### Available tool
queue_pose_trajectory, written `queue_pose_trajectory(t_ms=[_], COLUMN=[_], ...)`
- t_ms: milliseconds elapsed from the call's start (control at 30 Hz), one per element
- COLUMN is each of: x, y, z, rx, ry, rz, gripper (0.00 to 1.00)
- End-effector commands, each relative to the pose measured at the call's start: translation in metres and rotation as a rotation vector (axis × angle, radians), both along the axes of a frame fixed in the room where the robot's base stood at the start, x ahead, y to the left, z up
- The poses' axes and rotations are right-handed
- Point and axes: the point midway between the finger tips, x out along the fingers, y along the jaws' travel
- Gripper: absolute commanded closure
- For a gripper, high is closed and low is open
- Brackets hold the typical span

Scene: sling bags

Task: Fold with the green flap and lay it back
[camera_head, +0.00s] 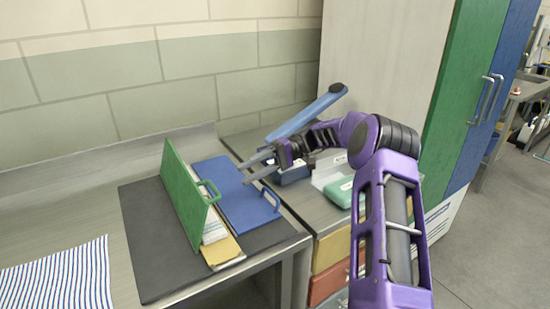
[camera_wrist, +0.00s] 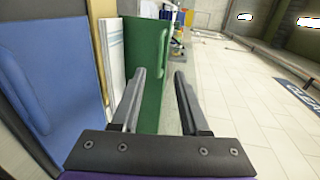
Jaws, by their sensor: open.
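The green flap (camera_head: 185,195) stands nearly upright, with a green handle on its right face. It also shows in the wrist view (camera_wrist: 149,45), beyond my left finger. The blue flap (camera_head: 232,190) lies flat to its right, its handle at the front right; it fills the left of the wrist view (camera_wrist: 62,50). White sheets (camera_head: 214,230) and a yellow panel (camera_head: 226,251) lie between the flaps, partly hidden by the green one. My gripper (camera_head: 248,170) is open and empty above the blue flap, its fingers pointing toward the green flap, apart from it in the head view.
A dark mat (camera_head: 150,245) lies under the flaps on a metal table. A striped cloth (camera_head: 58,275) lies at front left. A blue-lidded box (camera_head: 310,110) and a green case (camera_head: 340,190) sit on the drawer unit at right. Tall cabinets (camera_head: 465,90) stand behind it.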

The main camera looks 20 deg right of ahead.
Motion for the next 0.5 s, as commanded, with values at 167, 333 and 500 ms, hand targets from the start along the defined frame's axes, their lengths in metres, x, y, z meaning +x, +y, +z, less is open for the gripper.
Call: queue_pose_trajectory(t_ms=[167, 333, 500], x=[0.01, 0.017, 0.022], y=[-0.035, -0.059, -0.074], z=[0.006, 0.011, 0.016], rx=[-0.001, -0.001, 0.001], ry=[-0.002, 0.0, -0.001], rz=[-0.002, -0.001, 0.002], gripper=[0.55, 0.55, 0.55])
